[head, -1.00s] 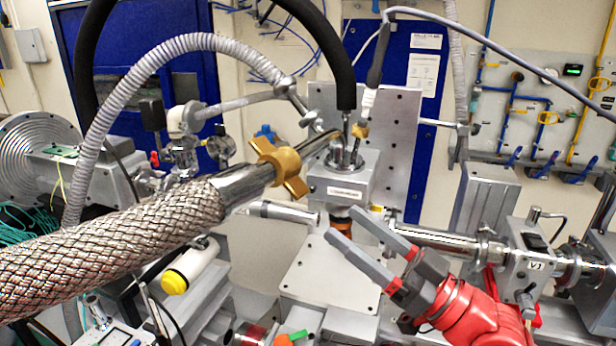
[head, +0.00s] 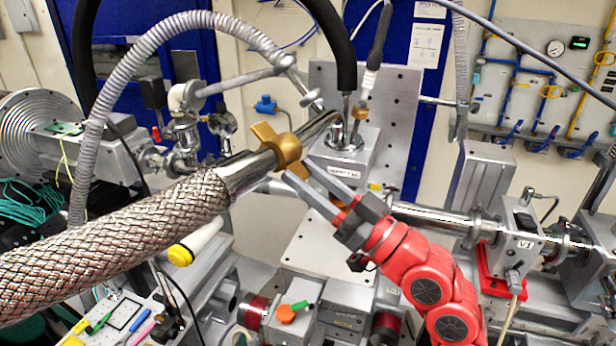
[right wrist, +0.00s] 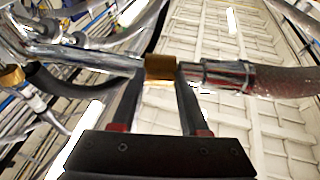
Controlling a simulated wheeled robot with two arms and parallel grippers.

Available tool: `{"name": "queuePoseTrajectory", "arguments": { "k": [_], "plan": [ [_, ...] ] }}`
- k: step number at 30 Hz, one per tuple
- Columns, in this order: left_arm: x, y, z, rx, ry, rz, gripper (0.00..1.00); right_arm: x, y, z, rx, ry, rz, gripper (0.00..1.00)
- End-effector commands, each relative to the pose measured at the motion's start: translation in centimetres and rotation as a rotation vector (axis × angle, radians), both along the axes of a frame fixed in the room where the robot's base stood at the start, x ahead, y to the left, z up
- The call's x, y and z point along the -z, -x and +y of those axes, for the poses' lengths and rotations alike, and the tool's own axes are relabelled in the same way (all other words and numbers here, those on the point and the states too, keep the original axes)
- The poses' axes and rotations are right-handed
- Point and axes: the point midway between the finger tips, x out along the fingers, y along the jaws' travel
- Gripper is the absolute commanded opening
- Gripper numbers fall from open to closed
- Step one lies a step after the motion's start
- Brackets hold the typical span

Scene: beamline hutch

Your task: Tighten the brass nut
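The brass nut (head: 276,146) is a winged collar around the shiny metal tube (head: 240,175) at the end of a braided hose (head: 120,235). In the right wrist view the nut (right wrist: 160,67) appears as a gold band between and just beyond my fingertips. My right gripper (head: 299,172) reaches up from the lower right. Its two grey fingers are apart and empty, with the tips close to the nut's lower right side. I cannot tell whether they touch it. The right gripper also shows in the right wrist view (right wrist: 160,85). My left gripper is not in view.
A grey block (head: 350,150) with fittings stands behind the tube's end, before a perforated upright plate (head: 392,110). A black hose (head: 338,45) hangs above it. A steel beam pipe (head: 430,217) runs right to a valve (head: 515,245). A corrugated hose (head: 135,60) arches at left.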

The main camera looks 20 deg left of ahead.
Motion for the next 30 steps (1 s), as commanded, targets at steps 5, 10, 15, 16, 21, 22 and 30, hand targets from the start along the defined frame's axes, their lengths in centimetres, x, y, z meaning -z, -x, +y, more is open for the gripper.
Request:
{"name": "queuePoseTrajectory", "arguments": {
  "k": [5, 10, 15, 16, 21, 22, 30],
  "plan": [
    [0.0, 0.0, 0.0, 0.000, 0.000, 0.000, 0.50, 0.0, 0.0, 0.0, 0.000, 0.000, 0.000, 0.10],
    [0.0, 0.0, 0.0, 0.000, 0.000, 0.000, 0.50, 0.0, 0.0, 0.0, 0.001, 0.000, 0.000, 0.00],
    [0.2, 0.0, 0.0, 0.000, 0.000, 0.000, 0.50, -0.1, 0.0, -0.1, 0.001, 0.011, 0.002, 0.00],
    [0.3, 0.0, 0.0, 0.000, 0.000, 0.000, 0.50, -0.2, 0.0, -0.2, 0.001, 0.017, 0.001, 0.00],
    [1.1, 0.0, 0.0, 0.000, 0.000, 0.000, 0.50, -0.4, 0.0, -0.4, -0.001, 0.083, 0.017, 0.00],
    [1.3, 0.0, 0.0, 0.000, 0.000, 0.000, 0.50, -0.6, 0.1, -0.5, -0.004, 0.096, 0.021, 0.00],
    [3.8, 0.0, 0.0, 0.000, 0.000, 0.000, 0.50, -1.6, 0.2, -0.8, -0.018, 0.315, 0.079, 0.00]
  ]
}}
